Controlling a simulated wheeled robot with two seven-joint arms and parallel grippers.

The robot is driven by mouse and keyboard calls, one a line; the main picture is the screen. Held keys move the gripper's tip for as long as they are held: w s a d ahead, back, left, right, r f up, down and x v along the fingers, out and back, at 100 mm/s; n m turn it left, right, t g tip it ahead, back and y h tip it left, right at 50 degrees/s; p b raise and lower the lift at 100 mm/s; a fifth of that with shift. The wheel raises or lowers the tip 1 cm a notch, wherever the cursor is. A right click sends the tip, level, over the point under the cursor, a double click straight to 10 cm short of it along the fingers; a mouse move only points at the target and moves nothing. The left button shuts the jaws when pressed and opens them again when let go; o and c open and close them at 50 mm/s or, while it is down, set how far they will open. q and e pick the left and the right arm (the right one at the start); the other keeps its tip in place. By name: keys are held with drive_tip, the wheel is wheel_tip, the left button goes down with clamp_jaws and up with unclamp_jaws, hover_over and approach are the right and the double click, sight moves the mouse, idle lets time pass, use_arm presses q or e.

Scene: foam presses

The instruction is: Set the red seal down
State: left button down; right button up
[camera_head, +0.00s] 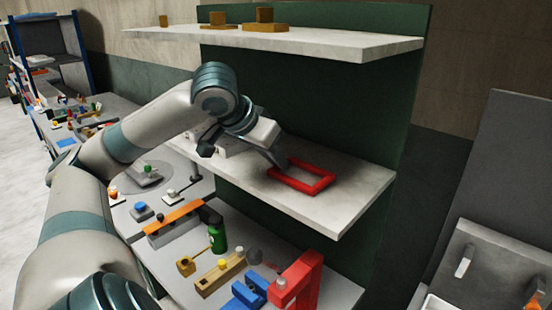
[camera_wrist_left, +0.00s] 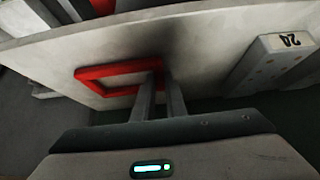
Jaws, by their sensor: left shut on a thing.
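The red seal (camera_head: 322,184) is a flat red rectangular frame on the right part of the middle shelf (camera_head: 350,205). My left gripper (camera_head: 277,161) reaches in from the left and is shut on the seal's near left side. In the left wrist view the seal (camera_wrist_left: 95,73) lies close to the pale shelf surface, with both fingers (camera_wrist_left: 160,85) at its right end. It looks level with the shelf; I cannot tell whether it touches it everywhere. The fingers hide part of its rim. My right gripper is in neither view.
A pale block marked 24 (camera_wrist_left: 285,45) stands on the shelf beside the gripper. The top shelf (camera_head: 330,42) with wooden blocks hangs above. Below, a bench (camera_head: 335,290) holds a green bottle (camera_head: 217,237), a red press (camera_head: 303,280) and blue parts (camera_head: 245,293). The shelf's right end is bare.

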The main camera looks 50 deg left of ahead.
use_arm(q)
drive_tip(key=c, duration=1.7)
unclamp_jaws()
drive_tip(key=shift+s+r+b, duration=0.4)
drive_tip(key=shift+s+r, duration=0.05)
drive_tip(key=shift+r, duration=0.05)
drive_tip(key=shift+b+v, duration=2)
drive_tip(key=shift+v, duration=6)
